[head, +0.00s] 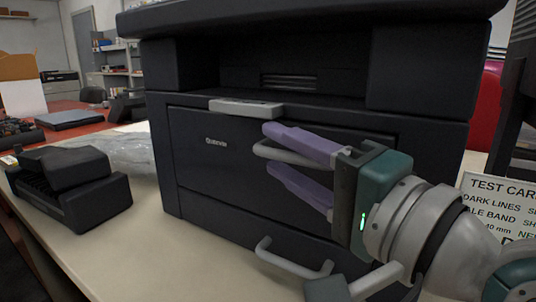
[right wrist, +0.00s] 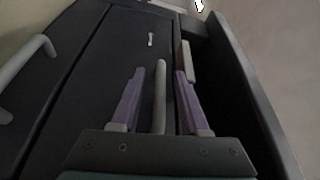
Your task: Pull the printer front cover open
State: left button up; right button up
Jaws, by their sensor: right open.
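The dark printer (head: 420,70) stands on the table with its front cover (head: 200,165) upright and looking closed. A pale bar handle (head: 262,152) sticks out from the cover, partly hidden by my fingers. My right gripper (head: 270,148) is open, its purple fingers above and below the handle. In the right wrist view the handle (right wrist: 160,95) runs between the two fingers of the gripper (right wrist: 160,72), with gaps on both sides. A grey latch piece (head: 246,107) sits at the cover's top edge. My left gripper is not in view.
A lower drawer handle (head: 285,262) juts out below the cover. A black cartridge unit (head: 75,185) lies on the pale table (head: 130,262) at left. A test card sign (head: 495,205) stands at right. The table front left of the printer is clear.

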jog(key=shift+c, duration=0.2)
grip_shut()
dwell(1.1)
